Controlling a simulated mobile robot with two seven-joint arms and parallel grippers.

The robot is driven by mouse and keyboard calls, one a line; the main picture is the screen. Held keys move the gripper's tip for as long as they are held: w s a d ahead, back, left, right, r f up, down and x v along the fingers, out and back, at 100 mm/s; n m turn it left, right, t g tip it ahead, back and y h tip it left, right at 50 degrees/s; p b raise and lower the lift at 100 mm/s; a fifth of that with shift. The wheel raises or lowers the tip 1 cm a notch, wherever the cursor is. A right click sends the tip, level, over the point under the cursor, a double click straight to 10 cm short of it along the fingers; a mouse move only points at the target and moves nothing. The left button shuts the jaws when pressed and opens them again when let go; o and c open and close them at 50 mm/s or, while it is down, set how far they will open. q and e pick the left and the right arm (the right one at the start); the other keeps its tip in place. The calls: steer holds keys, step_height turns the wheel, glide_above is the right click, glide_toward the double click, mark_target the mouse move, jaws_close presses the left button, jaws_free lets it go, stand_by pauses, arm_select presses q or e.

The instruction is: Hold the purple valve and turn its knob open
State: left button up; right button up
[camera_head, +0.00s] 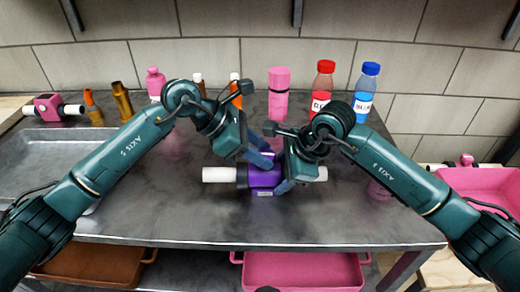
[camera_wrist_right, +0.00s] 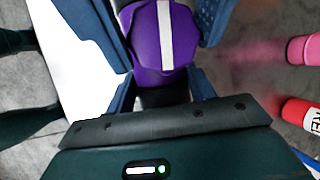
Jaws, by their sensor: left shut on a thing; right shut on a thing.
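The purple valve (camera_head: 263,179) lies near the middle of the table, with a white pipe end (camera_head: 219,174) to the left and another (camera_head: 322,174) to the right. My left gripper (camera_head: 260,150) is shut on its upper, back part. My right gripper (camera_head: 287,172) is shut on it from the right. In the right wrist view a purple part with a white stripe (camera_wrist_right: 165,35) sits between blue fingers. The grippers hide much of the valve, so I cannot tell clearly which one holds the knob.
At the back stand a pink canister (camera_head: 279,93), a red-capped bottle (camera_head: 322,87) and a blue-capped bottle (camera_head: 366,90). A metal tray (camera_head: 60,150) lies left, beside a pink valve (camera_head: 50,107). Pink trays are at right (camera_head: 490,185) and below (camera_head: 303,272). The table front is clear.

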arm_select(q)
steer(key=shift+s+n+t, duration=0.15)
steer(key=shift+n+t, duration=0.45)
steer(key=shift+n, duration=0.2)
steer(key=shift+c, duration=0.3)
arm_select(e)
steer(key=shift+f, duration=0.25)
arm_select(q)
steer(key=o, duration=1)
steer(key=v, duration=1.2)
steer(key=shift+s+d+r, duration=0.1)
steer(key=shift+r, duration=0.05)
arm_select(e)
steer(key=shift+d, duration=0.1)
steer(key=o, duration=1.3)
steer(key=shift+r, duration=0.15)
steer(key=shift+c, duration=0.2)
